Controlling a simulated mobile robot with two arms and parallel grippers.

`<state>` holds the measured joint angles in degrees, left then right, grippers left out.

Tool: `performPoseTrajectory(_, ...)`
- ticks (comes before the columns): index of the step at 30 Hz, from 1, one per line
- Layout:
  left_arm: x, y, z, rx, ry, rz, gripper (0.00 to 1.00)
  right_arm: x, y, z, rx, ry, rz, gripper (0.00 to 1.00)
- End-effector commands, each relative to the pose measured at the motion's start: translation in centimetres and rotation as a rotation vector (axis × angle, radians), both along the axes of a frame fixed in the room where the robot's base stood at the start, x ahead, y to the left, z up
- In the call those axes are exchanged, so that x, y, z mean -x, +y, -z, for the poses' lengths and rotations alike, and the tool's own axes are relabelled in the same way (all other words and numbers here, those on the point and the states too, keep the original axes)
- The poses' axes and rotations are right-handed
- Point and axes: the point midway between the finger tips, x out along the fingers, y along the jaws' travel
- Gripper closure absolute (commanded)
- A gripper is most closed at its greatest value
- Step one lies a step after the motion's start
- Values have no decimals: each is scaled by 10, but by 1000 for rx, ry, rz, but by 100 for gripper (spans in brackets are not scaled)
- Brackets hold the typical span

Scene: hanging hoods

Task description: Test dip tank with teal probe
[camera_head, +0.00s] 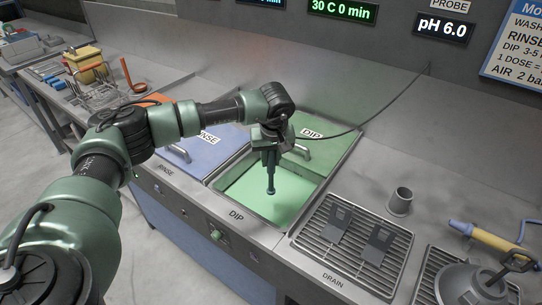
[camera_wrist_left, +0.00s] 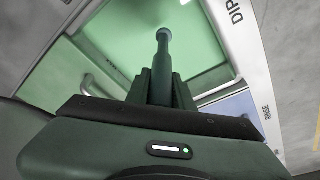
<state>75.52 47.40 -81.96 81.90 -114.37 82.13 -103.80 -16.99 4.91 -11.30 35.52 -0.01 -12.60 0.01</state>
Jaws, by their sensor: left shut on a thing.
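My left gripper (camera_head: 271,150) is above the dip tank and shut on the teal probe (camera_head: 271,176). The probe hangs upright, tip down. In the left wrist view the probe (camera_wrist_left: 162,65) stands out from between the fingers (camera_wrist_left: 160,90) against the green liquid. I cannot tell whether its tip touches the liquid. The dip tank (camera_head: 304,205) is open, with pale green liquid (camera_head: 245,190) inside and a green lid (camera_head: 318,152) labelled DIP at its back. The probe display (camera_head: 443,27) reads pH 6.0. My right gripper is not in view.
A blue lid (camera_head: 212,150) covers the rinse tank on the left. A cable (camera_head: 385,105) runs from the gripper area to the back wall.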

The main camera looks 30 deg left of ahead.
Motion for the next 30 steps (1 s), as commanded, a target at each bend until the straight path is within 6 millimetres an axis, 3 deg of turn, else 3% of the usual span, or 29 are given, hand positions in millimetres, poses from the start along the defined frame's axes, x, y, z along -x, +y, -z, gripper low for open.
performPoseTrajectory(11,0,0,3,1,-1,0,100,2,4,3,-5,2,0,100)
performPoseTrajectory(30,0,0,54,0,-1,0,100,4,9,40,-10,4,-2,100)
